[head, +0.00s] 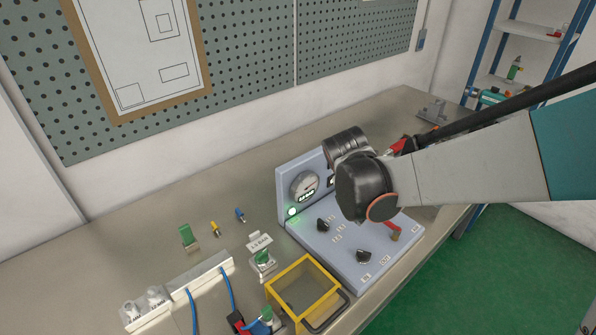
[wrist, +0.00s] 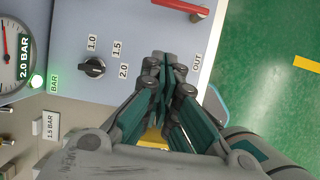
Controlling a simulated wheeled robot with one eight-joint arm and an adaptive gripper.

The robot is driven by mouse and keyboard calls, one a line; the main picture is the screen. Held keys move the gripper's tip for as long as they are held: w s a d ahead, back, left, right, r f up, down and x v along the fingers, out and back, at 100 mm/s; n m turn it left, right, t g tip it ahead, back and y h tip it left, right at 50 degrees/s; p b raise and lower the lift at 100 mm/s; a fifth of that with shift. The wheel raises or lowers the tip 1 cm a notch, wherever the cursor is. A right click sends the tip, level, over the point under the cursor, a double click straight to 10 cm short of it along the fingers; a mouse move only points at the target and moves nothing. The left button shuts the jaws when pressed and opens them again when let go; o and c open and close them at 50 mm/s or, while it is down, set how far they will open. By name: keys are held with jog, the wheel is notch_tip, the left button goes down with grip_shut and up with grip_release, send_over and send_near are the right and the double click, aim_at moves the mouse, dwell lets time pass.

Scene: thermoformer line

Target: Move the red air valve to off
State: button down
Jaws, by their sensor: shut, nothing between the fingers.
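The red air valve lever (head: 388,226) is on the right side of the grey-blue panel (head: 335,243), partly hidden by my arm. In the wrist view the red lever (wrist: 182,6) lies at the top edge, cut off by the frame. My gripper (wrist: 164,62) is shut and empty over the panel, with its fingertips below the lever in the picture and apart from it. In the head view my wrist hides the fingers. An "OUT" label (wrist: 196,62) is right of the fingertips.
The panel carries black knobs (head: 363,256), a gauge (head: 305,186) reading 2.0 BAR and a lit green lamp (head: 292,211). A yellow frame (head: 304,285) stands at the panel's front left.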

aim_at(387, 223)
jog(key=b+x, duration=0.3)
jog(key=x, duration=0.1)
jog(key=b+x, duration=0.3)
jog(key=x, duration=0.2)
jog(key=shift+s+a+f, duration=0.15)
jog(key=shift+s+f, duration=0.05)
jog(key=shift+f, duration=0.05)
jog(key=shift+w+d+r, duration=0.1)
jog(key=shift+w+d, duration=1.05)
jog(key=shift+d, duration=0.05)
jog(key=shift+w+d, duration=0.3)
jog(key=shift+w, duration=0.05)
jog(key=shift+w+d, duration=0.1)
jog(key=shift+w+m, duration=0.15)
jog(key=shift+m, duration=0.15)
